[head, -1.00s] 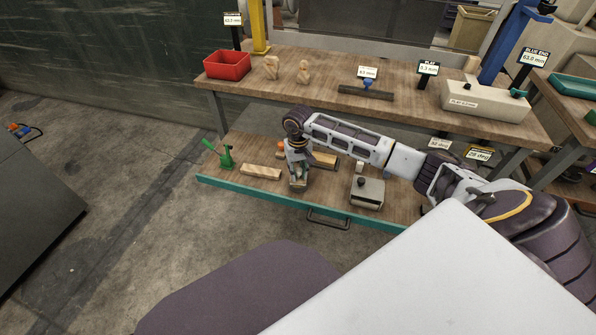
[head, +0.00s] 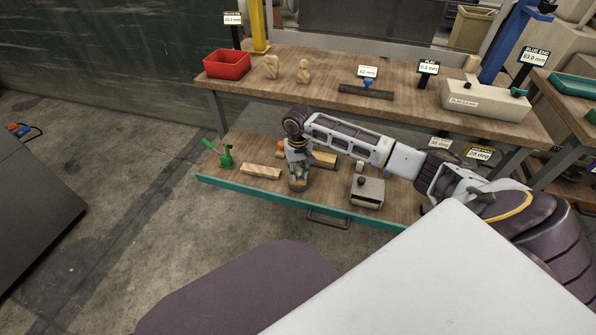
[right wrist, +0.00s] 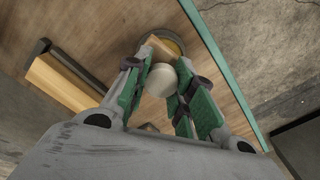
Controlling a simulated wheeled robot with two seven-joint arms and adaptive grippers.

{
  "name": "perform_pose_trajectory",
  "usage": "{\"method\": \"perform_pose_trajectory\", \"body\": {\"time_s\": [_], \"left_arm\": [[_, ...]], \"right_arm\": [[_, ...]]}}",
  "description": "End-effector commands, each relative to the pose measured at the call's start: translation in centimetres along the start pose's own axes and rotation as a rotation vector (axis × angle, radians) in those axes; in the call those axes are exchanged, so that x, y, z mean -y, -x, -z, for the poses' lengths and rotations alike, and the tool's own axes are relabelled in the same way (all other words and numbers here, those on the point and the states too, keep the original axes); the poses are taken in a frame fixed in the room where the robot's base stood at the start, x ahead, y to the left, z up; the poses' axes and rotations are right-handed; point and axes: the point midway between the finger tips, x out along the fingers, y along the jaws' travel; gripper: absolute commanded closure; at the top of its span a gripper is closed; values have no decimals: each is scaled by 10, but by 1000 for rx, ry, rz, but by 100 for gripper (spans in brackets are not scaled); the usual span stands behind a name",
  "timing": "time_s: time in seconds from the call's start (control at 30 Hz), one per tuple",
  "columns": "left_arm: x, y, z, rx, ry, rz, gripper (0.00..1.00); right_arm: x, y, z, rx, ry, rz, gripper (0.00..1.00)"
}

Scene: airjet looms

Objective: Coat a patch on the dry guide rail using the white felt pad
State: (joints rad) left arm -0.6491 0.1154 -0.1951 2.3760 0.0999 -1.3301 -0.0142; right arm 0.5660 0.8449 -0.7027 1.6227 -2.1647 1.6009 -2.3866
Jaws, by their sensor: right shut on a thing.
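My right gripper (head: 298,182) points down over the teal-edged lower shelf (head: 215,184). In the right wrist view its green fingers (right wrist: 165,72) are shut around a pale round knob (right wrist: 160,82). A wooden block (right wrist: 156,48) shows just beyond the knob; I take this to be the felt pad's holder, but no white felt face is visible. Under it is a round dark-rimmed dish with yellow inside (right wrist: 176,45); whether the block touches it is unclear. I cannot tell surely which piece is the dry guide rail; a dark bar (head: 352,90) lies on the upper bench. My left gripper is out of view.
A red bin (head: 227,64) and a pale block (head: 485,101) stand on the upper bench above.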

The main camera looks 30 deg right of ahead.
Motion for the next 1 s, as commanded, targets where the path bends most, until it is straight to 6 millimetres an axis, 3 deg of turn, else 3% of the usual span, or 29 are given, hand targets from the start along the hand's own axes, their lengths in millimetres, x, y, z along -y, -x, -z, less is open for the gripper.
{"method": "perform_pose_trajectory", "body": {"time_s": [1.0], "left_arm": [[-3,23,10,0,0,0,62]], "right_arm": [[0,43,0,1,1,-1,94]]}}
